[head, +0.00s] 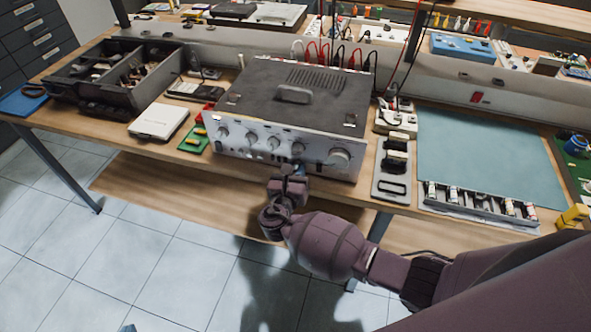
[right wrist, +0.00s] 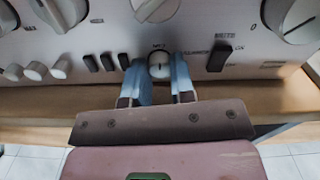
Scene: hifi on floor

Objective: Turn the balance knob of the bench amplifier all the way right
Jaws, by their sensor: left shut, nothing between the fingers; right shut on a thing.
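The bench amplifier (head: 250,105) stands on the workbench, its silver front panel facing me. My right gripper (head: 297,170) is at the lower part of that panel. In the right wrist view, its two blue fingers (right wrist: 160,82) are shut on a small round silver knob (right wrist: 160,65), one finger on each side. The label above this knob is too blurred to read, so I cannot confirm it is the balance knob. Its pointer direction is unclear. A small blue tip of my left gripper (head: 128,328) shows at the bottom edge of the head view, shut and away from the bench.
Larger knobs (right wrist: 300,20) and a black switch (right wrist: 219,55) sit close to the held knob. Dark push buttons (right wrist: 107,62) are on its left. A white box (head: 158,121) and a green board (head: 195,138) lie left of the amplifier. A green mat (head: 485,160) lies right.

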